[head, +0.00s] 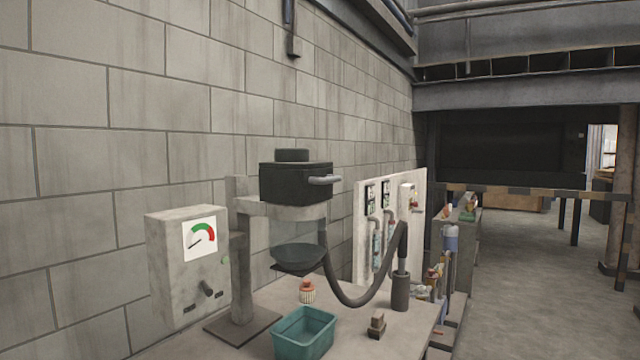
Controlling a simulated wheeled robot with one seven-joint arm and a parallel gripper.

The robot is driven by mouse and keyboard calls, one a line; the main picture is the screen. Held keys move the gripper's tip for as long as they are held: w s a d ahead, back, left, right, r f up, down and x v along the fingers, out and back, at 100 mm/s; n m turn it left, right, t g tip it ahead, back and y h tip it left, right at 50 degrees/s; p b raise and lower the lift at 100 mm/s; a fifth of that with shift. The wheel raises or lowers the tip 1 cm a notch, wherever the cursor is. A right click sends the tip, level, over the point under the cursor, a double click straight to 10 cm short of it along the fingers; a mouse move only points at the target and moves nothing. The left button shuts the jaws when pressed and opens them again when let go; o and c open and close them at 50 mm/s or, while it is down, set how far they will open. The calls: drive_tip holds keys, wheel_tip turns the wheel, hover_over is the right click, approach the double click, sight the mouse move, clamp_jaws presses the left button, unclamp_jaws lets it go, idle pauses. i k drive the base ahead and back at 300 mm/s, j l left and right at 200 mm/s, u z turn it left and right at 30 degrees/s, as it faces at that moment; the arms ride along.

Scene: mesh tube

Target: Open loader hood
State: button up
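The loader hood (290,185) is a dark box-like cover with a round cap on top. It sits level and appears shut on top of the loader's clear hopper (297,228), left of the picture's middle. A pale grey bar handle (324,181) sticks out from the hood's right-hand side. A grey stand (243,265) with a bracket holds the loader above the table. A dark flexible hose (372,297) curves from the loader's lower part to a grey post on the right. My gripper is not in view.
A grey box with a red-green dial gauge (201,236) stands left of the loader. On the table (255,345) are a teal bin (304,333), a small red-and-white item (307,292) and a small block (377,326). A white panel (362,230) stands behind. Open floor (530,290) lies right.

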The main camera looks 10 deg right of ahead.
sight(291, 179)
drive_tip(key=i+l+z, duration=0.5)
drive_tip(key=i+l, duration=0.2)
